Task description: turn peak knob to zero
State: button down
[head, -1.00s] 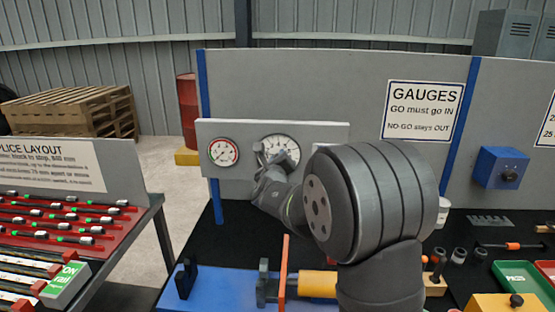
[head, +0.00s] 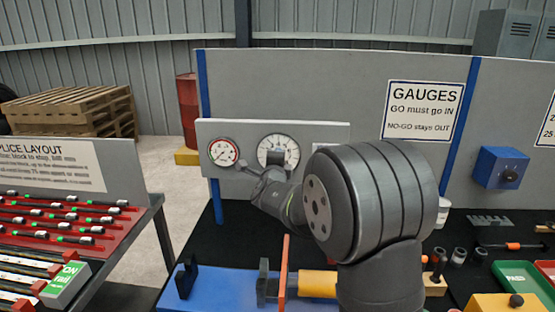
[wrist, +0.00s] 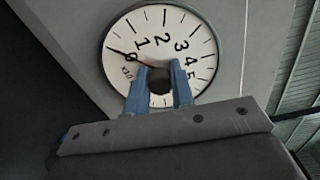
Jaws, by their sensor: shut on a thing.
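A thin hand, red near the middle, points at about the 0 mark. The fingers hide the lower middle of the dial. In the head view, the hands are too small to read.
A smaller red-rimmed gauge (head: 223,152) is left of the large one on the same panel (head: 325,137). A blue fixture (head: 215,285) stands below on the black bench. A blue box with a dark knob (head: 500,168) is on the wall at right.

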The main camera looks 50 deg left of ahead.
jog(key=shift+n, duration=0.5)
jog(key=c, duration=1.2)
grip_release()
jog(key=shift+c, duration=0.2)
jog(key=shift+s, duration=0.1)
jog(key=v, duration=1.7)
jog(key=shift+r, duration=0.1)
jog(key=x, duration=1.7)
